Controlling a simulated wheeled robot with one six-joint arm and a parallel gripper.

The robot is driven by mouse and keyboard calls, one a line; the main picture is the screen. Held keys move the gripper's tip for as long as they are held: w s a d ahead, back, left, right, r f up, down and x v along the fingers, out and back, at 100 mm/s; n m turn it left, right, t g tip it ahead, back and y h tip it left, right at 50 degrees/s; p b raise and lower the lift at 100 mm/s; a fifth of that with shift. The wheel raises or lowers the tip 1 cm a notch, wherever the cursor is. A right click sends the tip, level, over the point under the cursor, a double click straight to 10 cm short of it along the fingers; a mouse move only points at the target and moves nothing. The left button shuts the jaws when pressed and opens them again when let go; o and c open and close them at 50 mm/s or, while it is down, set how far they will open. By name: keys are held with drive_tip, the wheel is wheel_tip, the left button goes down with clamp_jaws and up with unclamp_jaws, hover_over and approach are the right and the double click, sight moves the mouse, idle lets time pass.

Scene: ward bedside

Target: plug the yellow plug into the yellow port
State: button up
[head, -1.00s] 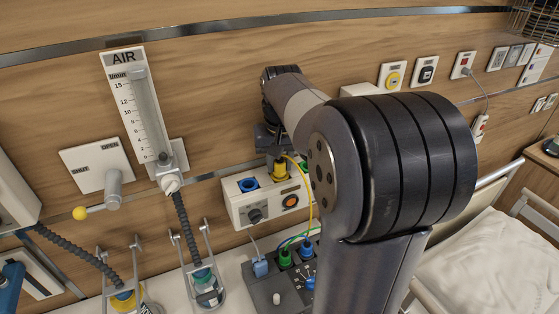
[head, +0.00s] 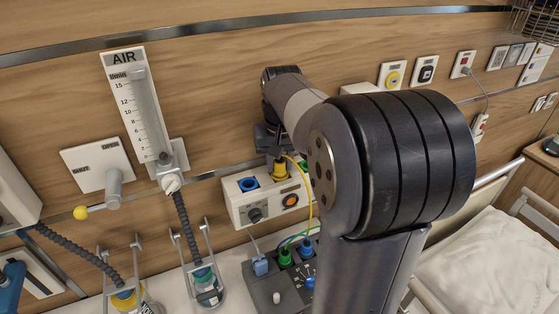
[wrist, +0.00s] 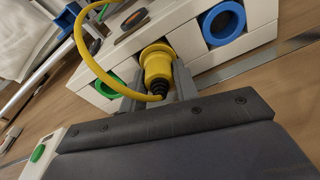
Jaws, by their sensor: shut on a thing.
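The yellow plug (head: 279,171) is upright in the head view, at the top of the white port box (head: 240,205), between a blue port (head: 248,184) and a green one. My gripper (wrist: 158,85) is shut on the plug, with a grey finger on each side in the wrist view. The plug (wrist: 157,66) has its front end at the box face there, and its yellow cable curves away to the left. The yellow port is hidden behind the plug. I cannot tell how deep the plug sits.
A dark panel (head: 262,290) with blue and green plugs stands below the box. The yellow cable (head: 310,200) hangs down to the right. An air flowmeter (head: 140,110) is on the wall at the left, and a bed (head: 480,250) at the right.

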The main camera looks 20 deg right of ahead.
drive_tip(key=o, duration=1)
drive_tip(key=shift+o, duration=0.2)
wheel_tip(320, 180, up, 11)
drive_tip(key=s, duration=0.1)
drive_tip(key=shift+s+a+f+b, duration=0.2)
drive_tip(key=shift+s+a+b, duration=0.05)
drive_tip(key=shift+s+b, duration=0.1)
drive_tip(key=shift+w+f, duration=0.1)
drive_tip(key=f, duration=0.3)
drive_tip(key=w+f, duration=0.1)
drive_tip(key=f, duration=0.6)
drive_tip(key=shift+w+d+f+p, duration=0.25)
drive_tip(key=shift+f+p, duration=0.05)
drive_tip(key=shift+p, duration=0.05)
drive_tip(key=shift+r, duration=0.15)
